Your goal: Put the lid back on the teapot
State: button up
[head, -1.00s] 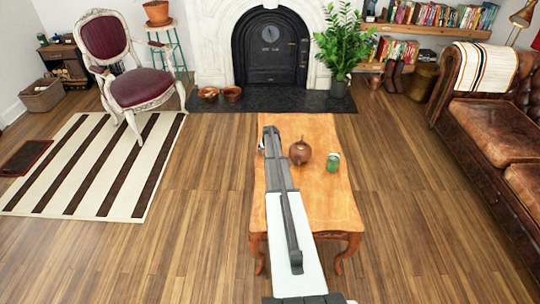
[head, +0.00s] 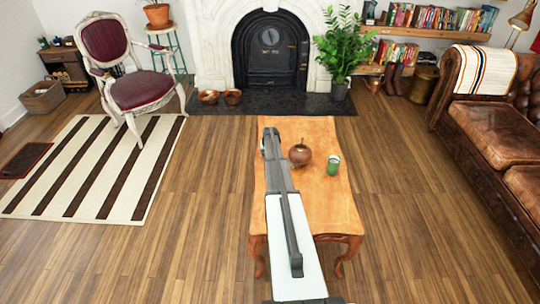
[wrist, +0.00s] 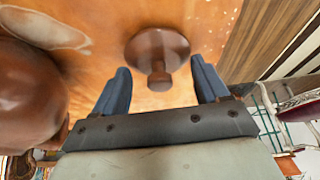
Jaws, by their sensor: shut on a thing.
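The brown round teapot (head: 300,155) stands on the wooden table, just right of my arm's end in the head view. In the wrist view part of its rounded body (wrist: 30,100) fills the left edge. The lid (wrist: 155,48) is a brown disc with a small knob facing the wrist camera, apart from the teapot. My gripper (wrist: 160,76) has its two blue fingers on either side of the lid and is shut on it. Whether the lid touches the table is hard to tell. In the head view my arm hides the lid and fingers.
A green cup (head: 333,165) stands right of the teapot on the orange-brown table (head: 325,210). The table's right front part is clear. A pale oval mark (wrist: 45,27) shows on the tabletop in the wrist view. Chair, sofa and fireplace stand well away.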

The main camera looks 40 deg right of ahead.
jog(key=r, duration=0.8)
jog(key=shift+s+d+r, duration=0.15)
jog(key=shift+s+r, duration=0.05)
jog(key=shift+r, duration=0.15)
jog(key=shift+m, duration=0.8)
jog(key=s+d+r, duration=0.1)
jog(key=s+d, duration=0.2)
jog(key=s+d+r, duration=0.2)
jog(key=d, duration=0.1)
jog(key=s+d+r, duration=0.1)
jog(key=s+d, duration=0.2)
jog(key=shift+s+d+r, duration=0.15)
jog(key=shift+s+d, duration=0.05)
jog(key=shift+s, duration=0.15)
jog(key=shift+s+a+r+n+t+y, duration=0.1)
jog(key=shift+s+r+n+t+y, duration=0.1)
jog(key=shift+s+r+n, duration=0.6)
jog(key=shift+s+a+r+n+t+y, duration=0.15)
jog(key=shift+s+r+n, duration=0.25)
jog(key=shift+s+n, duration=0.45)
jog(key=shift+s+a+r+n+t+y, duration=0.2)
jog(key=shift+s+r+n, duration=0.35)
jog(key=shift+n, duration=0.6)
jog(key=shift+d+f, duration=0.15)
jog(key=shift+f, duration=3)
jog(key=shift+f, duration=0.2)
